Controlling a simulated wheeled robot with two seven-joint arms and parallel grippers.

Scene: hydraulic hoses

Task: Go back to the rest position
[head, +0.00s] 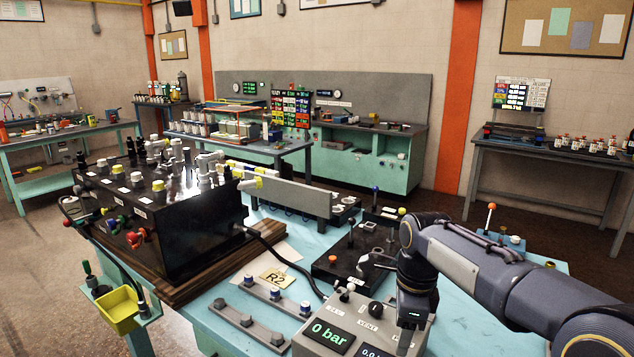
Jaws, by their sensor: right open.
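My right gripper (408,328) hangs from my right arm, which comes in from the lower right. It points down over the right side of the grey control box (325,336), which shows a green "0 bar" reading. I see the gripper mostly from behind and its fingertips are largely hidden; its jaws are open and nothing shows in them. My left gripper is not in view. A large black block (205,235) with several fittings and yellow caps stands on the light-blue bench (225,318). A black hose (285,262) runs from the block toward the control box.
A black plate with levers (335,268) lies just left of my right wrist. A yellow bin (118,310) hangs at the left edge. Other benches stand farther back.

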